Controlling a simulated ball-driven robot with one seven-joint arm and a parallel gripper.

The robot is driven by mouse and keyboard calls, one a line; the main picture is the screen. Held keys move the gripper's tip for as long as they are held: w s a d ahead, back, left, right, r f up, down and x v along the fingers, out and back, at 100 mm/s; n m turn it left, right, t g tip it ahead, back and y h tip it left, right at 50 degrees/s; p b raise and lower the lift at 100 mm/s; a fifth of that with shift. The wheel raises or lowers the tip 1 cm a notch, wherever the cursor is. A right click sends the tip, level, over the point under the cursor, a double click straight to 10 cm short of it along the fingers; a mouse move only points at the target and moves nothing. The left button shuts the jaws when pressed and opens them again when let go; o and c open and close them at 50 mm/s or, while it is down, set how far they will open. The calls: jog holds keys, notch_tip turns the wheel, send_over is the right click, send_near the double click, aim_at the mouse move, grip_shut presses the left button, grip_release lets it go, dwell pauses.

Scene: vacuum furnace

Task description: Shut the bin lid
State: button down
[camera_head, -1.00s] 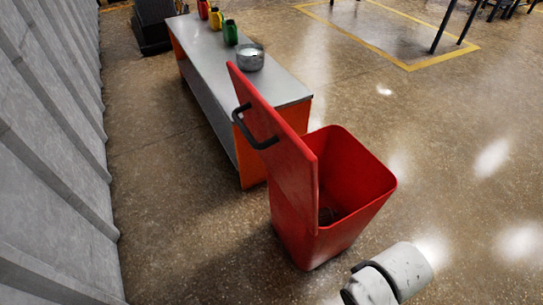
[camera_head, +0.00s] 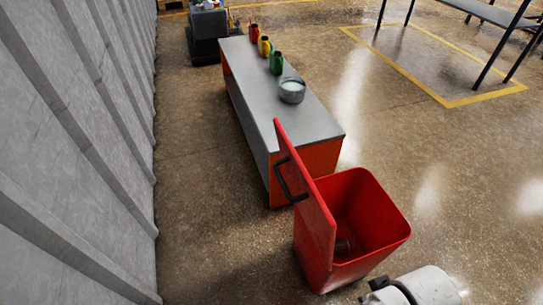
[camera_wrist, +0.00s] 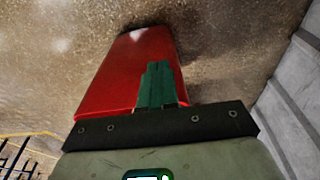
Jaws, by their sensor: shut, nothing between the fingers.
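The red bin (camera_head: 378,225) stands upright on the floor at the lower right of the head view. Its lid (camera_head: 312,200) is open, standing up steeply on the bin's left side, with a black handle (camera_head: 282,178) on its outer face. Something small and clear-looking lies inside the bin. My gripper (camera_wrist: 157,85) shows in the wrist view with its green fingers together and empty. A red panel (camera_wrist: 125,70) lies beyond the fingers; I cannot tell whether it is the lid or the bin's side, or whether they touch. In the head view the gripper is out of sight.
A grey-topped orange bench (camera_head: 255,75) stands behind the bin, with a metal bowl (camera_head: 292,90) and green, yellow and red jugs on it. A grey ribbed wall (camera_head: 70,150) runs along the left. Open floor lies to the right.

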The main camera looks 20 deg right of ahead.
jog(key=w+a+r+t+p, duration=0.1)
jog(key=w+r+p, duration=0.2)
jog(key=r+p, duration=0.55)
jog(key=w+a+r+p, duration=0.1)
jog(key=w+r+p, duration=0.2)
jog(key=r+p, duration=0.6)
jog(key=w+a+r+t+p, duration=0.1)
jog(key=w+r+p, duration=0.2)
jog(key=r+p, duration=0.6)
jog(key=w+a+r+g+h+p, duration=0.1)
jog(key=w+a+r+g+h, duration=0.1)
jog(key=w+a, duration=0.65)
jog(key=w+a+r+g+h+p, duration=0.15)
jog(key=w+a, duration=0.45)
jog(key=a, duration=0.6)
jog(key=d+f, duration=0.8)
jog(key=f, duration=0.1)
jog(key=shift+s+r+g+h, duration=0.1)
jog(key=shift+g+h, duration=0.15)
